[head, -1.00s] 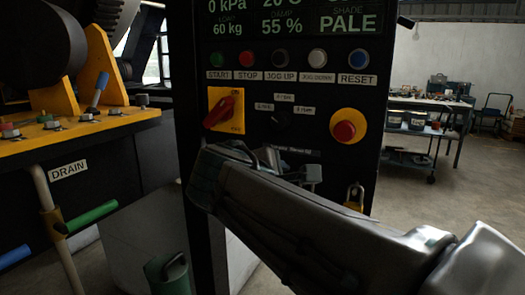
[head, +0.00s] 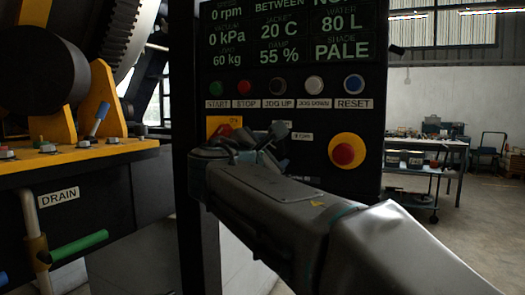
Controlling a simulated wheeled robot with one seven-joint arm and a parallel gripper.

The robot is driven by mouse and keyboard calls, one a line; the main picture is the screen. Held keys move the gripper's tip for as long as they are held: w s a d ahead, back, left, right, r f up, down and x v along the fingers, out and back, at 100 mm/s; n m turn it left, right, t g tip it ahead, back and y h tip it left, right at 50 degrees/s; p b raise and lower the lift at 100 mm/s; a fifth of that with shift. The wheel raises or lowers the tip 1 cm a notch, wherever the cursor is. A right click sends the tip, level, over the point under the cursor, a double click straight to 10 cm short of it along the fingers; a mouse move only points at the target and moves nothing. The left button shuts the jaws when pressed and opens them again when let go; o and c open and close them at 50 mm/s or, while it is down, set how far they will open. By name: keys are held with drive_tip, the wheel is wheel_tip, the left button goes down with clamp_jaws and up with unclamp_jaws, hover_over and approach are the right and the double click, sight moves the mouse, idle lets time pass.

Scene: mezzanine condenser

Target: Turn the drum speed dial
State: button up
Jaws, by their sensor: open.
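The black control panel (head: 365,190) stands in the middle of the head view. The drum speed dial is hidden behind my gripper (head: 271,143). Small white labels, one reading rpm (head: 302,136), show beside that spot. My gripper is open, with its fingers in front of the panel below the JOG UP button. My forearm runs from there to the lower right and covers the lower panel. I cannot tell whether the fingers touch the dial.
A red switch on a yellow plate (head: 217,124) is left of my gripper, partly hidden. A red emergency stop on a yellow disc (head: 346,151) is right of it. A row of buttons (head: 285,88) and a display (head: 285,35) are above. Yellow machinery (head: 75,155) stands at left.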

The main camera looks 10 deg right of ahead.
sight(276, 149)
drive_tip(key=shift+x, duration=2)
drive_tip(key=c, duration=1)
